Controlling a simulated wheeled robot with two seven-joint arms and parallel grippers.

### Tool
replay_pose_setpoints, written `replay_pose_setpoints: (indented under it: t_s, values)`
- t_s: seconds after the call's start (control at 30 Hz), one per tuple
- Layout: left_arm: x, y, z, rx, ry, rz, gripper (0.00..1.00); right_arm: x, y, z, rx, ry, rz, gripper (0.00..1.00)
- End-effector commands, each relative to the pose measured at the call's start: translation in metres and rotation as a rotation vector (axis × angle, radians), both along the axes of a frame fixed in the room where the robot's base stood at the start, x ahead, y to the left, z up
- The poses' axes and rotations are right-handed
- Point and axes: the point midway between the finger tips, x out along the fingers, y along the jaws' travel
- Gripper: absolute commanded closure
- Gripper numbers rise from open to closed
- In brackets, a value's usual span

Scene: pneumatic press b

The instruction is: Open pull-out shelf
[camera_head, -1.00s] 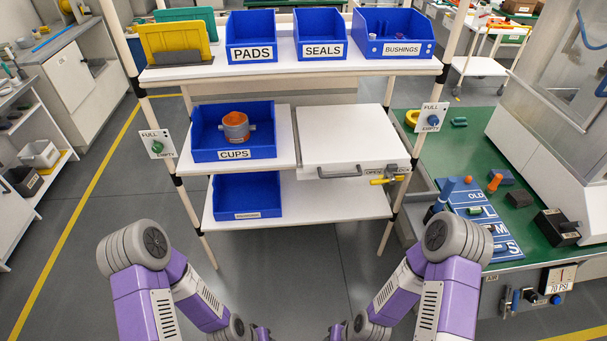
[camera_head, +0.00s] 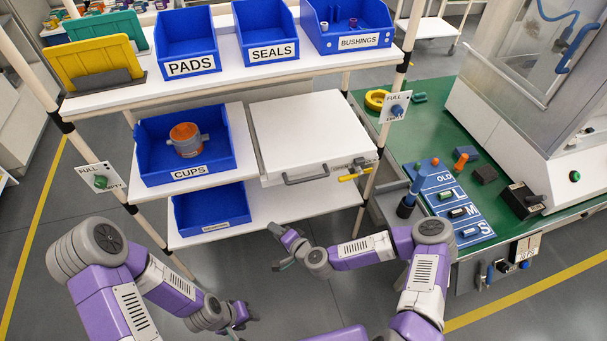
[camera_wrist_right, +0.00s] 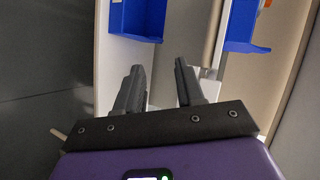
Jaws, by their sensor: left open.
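The pull-out shelf (camera_head: 310,130) is a flat white panel on the middle level of the rack, right of the CUPS bin. A grey bar handle (camera_head: 306,179) runs along its front edge. A yellow lever (camera_head: 354,176) sits at its front right corner, pointing left. My right gripper (camera_head: 280,250) is below and in front of the handle, near the lower shelf's front edge, and touches neither. In the right wrist view its fingers (camera_wrist_right: 160,78) are apart with nothing between them. My left gripper (camera_head: 246,318) is lower, in front of the rack, open and away from the shelf.
A blue CUPS bin (camera_head: 151,168) holding an orange and grey part is beside the shelf. Another blue bin (camera_head: 212,213) stands on the lower shelf. Rack posts (camera_head: 376,160) flank the shelf. A green workbench (camera_head: 425,140) is at right. Floor in front is clear.

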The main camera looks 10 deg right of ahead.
Motion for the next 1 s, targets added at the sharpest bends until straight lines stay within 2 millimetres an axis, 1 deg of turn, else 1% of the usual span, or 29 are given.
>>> replay_pose_setpoints:
  t_s: [0.03,0.07,0.1,0.2,0.3,0.4,0.8,1.0]
  values:
    - [0.000,0.000,0.008,0.000,0.000,0.000,0.57,0.024,-0.025,0.018,0.053,-0.040,-0.124,0.62]
    - [0.000,0.000,0.010,0.000,-0.001,0.000,0.57,0.036,-0.040,0.026,0.075,-0.064,-0.190,0.62]
    - [0.000,0.000,0.012,0.000,-0.001,0.000,0.57,0.048,-0.059,0.036,0.102,-0.093,-0.268,0.62]
    - [0.000,0.000,0.015,0.000,-0.001,0.000,0.57,0.068,-0.100,0.053,0.145,-0.145,-0.417,0.62]
    - [0.000,0.000,0.016,0.000,-0.001,0.000,0.57,0.077,-0.123,0.060,0.165,-0.171,-0.495,0.62]
    - [0.000,0.000,0.015,0.000,-0.001,0.000,0.57,0.086,-0.130,0.060,0.169,-0.179,-0.517,0.62]
    - [0.000,0.000,0.003,0.000,-0.001,0.000,0.57,0.139,-0.126,0.048,0.168,-0.179,-0.511,0.62]
    - [0.000,0.000,0.002,0.000,-0.001,0.000,0.57,0.151,-0.125,0.046,0.168,-0.178,-0.509,0.62]
